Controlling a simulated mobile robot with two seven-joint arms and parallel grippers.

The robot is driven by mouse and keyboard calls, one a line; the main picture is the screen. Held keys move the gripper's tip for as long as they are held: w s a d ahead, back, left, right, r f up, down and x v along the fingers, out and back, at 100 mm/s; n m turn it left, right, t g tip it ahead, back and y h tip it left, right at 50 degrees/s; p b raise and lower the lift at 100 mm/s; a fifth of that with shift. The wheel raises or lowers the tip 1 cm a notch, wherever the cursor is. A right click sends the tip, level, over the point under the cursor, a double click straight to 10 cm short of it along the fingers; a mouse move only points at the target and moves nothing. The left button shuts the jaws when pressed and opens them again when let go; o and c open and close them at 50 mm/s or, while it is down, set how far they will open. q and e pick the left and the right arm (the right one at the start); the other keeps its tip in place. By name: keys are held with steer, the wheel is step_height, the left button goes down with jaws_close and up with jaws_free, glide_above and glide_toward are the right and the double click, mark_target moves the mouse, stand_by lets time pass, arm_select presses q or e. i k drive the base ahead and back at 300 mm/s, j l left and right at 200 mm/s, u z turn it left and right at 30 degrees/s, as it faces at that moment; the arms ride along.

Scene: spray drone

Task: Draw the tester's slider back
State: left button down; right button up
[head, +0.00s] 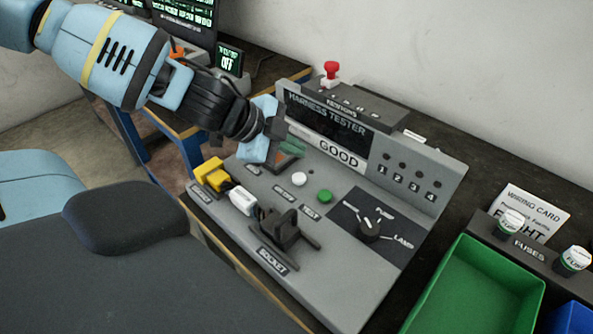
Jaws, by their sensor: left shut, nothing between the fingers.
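The harness tester (225,222) is a grey sloped console with a dark upright panel reading GOOD. A black upright slider-like piece (283,228) sits in a dark track behind the SOCKET label. A white connector (243,200) and yellow connectors (211,174) lie to its left, near the console's front-left edge. My left gripper (272,158) is shut and empty over the console's back-left part, apart from the black piece. Its fingers partly hide a green part (293,147) below the display. My right gripper is not in view.
A white button (299,179), a green button (324,196) and a rotary knob (370,229) are on the console. A green bin (475,290) and fuse holder (530,244) stand to the right. A red-topped switch (331,71) rises behind.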

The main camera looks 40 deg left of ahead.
mark_target(287, 232)
steer(key=u, duration=1.05)
